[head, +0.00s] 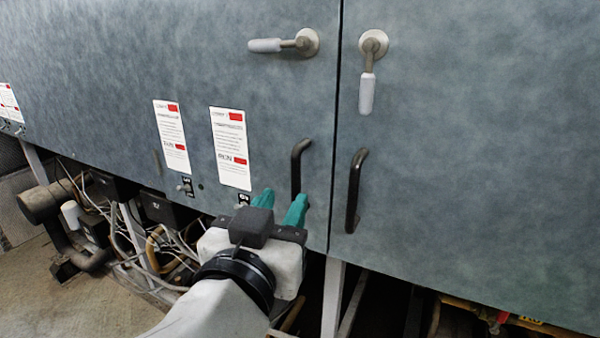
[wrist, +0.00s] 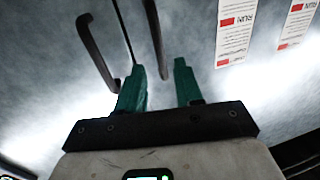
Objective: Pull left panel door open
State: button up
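The left panel door (head: 120,60) is a blue-grey metal panel, shut flush at the seam. Its black bar handle (head: 297,170) is upright near the door's right edge and also shows in the wrist view (wrist: 154,38). Its lever (head: 280,45) above lies horizontal, pointing left. My gripper (head: 284,196) has teal fingers spread apart, just in front of the handle's lower end. In the wrist view the handle's lower end appears in the gap between the fingertips (wrist: 160,68). Neither finger is clearly touching it; the exact depth is hard to tell.
The right panel door (head: 480,150) is also shut, with a black handle (head: 354,190) close beside the seam and a lever (head: 368,75) hanging down. White labels (head: 230,148) are on the left door. Pipes and cables (head: 140,240) sit below on the left.

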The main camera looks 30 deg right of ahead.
aim_at(295, 184)
jog(key=p+x, duration=0.1)
jog(key=x, duration=0.6)
jog(key=shift+w+p, duration=0.15)
jog(key=shift+p, duration=0.25)
grip_shut()
